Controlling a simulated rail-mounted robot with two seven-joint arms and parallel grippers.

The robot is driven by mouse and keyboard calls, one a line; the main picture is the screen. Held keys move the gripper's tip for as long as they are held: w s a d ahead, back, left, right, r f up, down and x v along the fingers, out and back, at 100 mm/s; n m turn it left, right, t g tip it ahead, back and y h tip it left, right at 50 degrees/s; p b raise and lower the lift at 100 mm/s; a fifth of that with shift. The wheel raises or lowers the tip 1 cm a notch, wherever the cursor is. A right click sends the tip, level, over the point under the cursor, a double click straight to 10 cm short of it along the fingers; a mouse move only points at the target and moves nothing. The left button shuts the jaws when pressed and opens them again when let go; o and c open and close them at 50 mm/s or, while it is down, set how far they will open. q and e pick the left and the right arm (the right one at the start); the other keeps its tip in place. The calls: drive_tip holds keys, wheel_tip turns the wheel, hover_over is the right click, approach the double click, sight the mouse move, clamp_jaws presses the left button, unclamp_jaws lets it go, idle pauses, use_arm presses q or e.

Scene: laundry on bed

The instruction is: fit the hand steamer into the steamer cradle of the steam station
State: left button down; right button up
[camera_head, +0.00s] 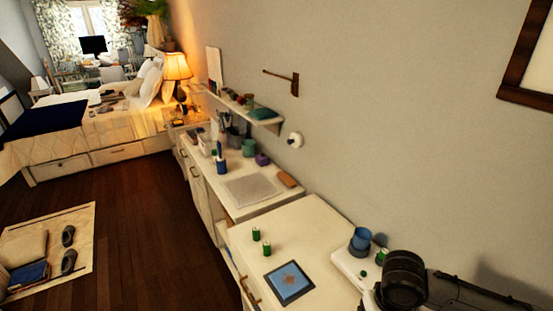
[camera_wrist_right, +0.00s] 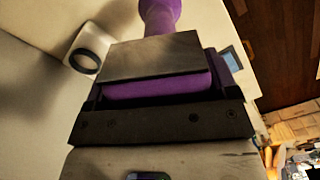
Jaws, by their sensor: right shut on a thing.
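In the right wrist view my right gripper (camera_wrist_right: 155,75) is shut on a purple thing, which looks like the hand steamer (camera_wrist_right: 160,16). Its purple body shows between the fingers and extends beyond them at the top; the rest is hidden. A white block with a dark ring (camera_wrist_right: 86,50), possibly the steamer cradle, is just left of the fingers, apart from the purple part. In the head view a white base (camera_head: 347,262) with a blue cup-like part, perhaps the steam station, stands against the wall, partly covered by my right arm. My left gripper is not in view.
Farther along are a grey mat (camera_head: 252,190), cups, a small purple item (camera_head: 262,159) and a wall shelf (camera_head: 265,122). The cabinet top's middle is clear.

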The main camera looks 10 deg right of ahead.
drive_tip(key=w+a+r+n, duration=0.2)
drive_tip(key=w+a+r, duration=0.1)
drive_tip(key=a+r, duration=0.55)
drive_tip(key=s+r+p, duration=0.8)
drive_tip(key=r+p, duration=0.3)
drive_tip(key=p, duration=0.4)
drive_tip(key=shift+d, duration=0.45)
drive_tip(key=shift+s, duration=0.1)
